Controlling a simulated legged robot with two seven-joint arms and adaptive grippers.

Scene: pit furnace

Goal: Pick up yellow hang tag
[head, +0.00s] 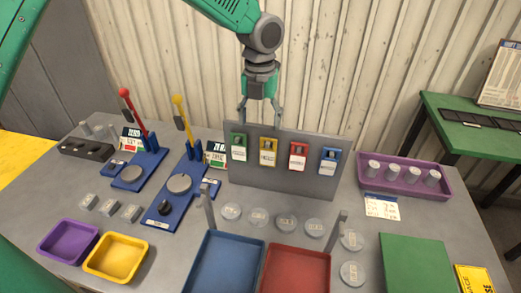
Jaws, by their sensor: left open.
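The yellow hang tag (268,152) hangs on the upright grey panel (283,186) at the middle back of the table. It is second from the left, between a green tag (239,148) and a red tag (298,156). A blue tag (328,161) hangs at the right end. My left gripper (260,121) points down with its fingers spread, at the panel's top edge, above and near the green and yellow tags. It holds nothing. I cannot tell its exact depth against the panel. My right gripper is not in view.
Two blue lever stations (172,205) stand left of the panel. A purple tray with grey cylinders (403,180) is at the right. Clear discs (286,222) lie before the panel, with blue (226,264) and red (297,272) trays nearer. Corrugated wall stands behind.

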